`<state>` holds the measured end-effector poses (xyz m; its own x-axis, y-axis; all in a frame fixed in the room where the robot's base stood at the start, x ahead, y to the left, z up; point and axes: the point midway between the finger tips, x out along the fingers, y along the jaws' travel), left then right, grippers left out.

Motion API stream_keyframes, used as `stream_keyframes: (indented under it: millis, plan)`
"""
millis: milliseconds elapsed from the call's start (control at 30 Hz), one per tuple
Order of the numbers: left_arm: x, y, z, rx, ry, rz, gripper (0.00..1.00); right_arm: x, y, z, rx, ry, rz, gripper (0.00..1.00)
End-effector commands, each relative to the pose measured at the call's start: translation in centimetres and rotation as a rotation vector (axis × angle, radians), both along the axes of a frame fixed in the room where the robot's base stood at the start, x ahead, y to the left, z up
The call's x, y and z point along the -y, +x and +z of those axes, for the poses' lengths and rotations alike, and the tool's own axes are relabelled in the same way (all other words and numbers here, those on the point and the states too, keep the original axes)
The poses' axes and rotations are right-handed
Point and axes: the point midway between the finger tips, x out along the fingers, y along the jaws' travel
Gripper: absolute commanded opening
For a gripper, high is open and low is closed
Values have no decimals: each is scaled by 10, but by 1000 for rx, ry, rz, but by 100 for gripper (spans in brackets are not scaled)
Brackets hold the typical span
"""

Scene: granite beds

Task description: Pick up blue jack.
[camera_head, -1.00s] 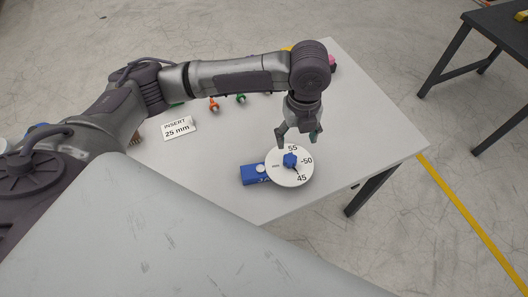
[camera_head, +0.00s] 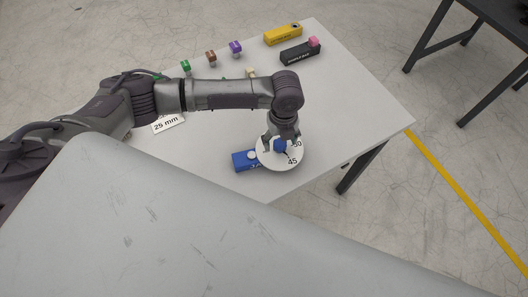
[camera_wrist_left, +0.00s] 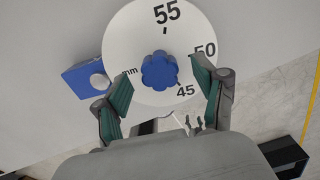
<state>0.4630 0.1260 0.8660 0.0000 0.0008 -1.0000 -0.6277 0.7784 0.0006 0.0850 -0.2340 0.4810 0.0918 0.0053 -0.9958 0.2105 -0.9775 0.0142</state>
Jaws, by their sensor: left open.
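The blue jack is a blue block (camera_head: 243,162) at the table's near edge, with a white round dial (camera_head: 267,162) marked in mm and a blue knob (camera_head: 280,145) at the dial's middle. The left wrist view also shows the blue block (camera_wrist_left: 84,82), the dial (camera_wrist_left: 128,40) and the lobed knob (camera_wrist_left: 158,71). My left gripper (camera_head: 280,137) is open over the dial. In the left wrist view its fingers (camera_wrist_left: 164,86) stand on either side of the knob, apart from it. Whether the fingertips touch the dial I cannot tell. My right gripper is out of view.
On the white table (camera_head: 350,110) lie a label card (camera_head: 167,123), a yellow block (camera_head: 283,35), a black block with a pink top (camera_head: 300,53) and several small coloured pieces at the back. The table right of the dial is clear. A dark table (camera_head: 490,40) stands apart at right.

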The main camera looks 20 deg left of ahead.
Motion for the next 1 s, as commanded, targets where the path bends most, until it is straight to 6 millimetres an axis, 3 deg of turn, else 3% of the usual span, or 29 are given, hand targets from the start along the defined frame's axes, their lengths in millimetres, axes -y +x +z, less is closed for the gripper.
stream_keyframes:
  millis: [133, 400, 833, 1000]
  plan:
    - [0, -1, -16, -1, 2, 1, 71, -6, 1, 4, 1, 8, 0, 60]
    - [0, 0, -19, 1, -1, 0, 71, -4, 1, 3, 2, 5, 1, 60]
    - [0, 0, -19, 1, -1, 0, 0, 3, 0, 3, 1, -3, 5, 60]
    - [0, 1, -18, 2, -1, 0, 0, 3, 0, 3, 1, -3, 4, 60]
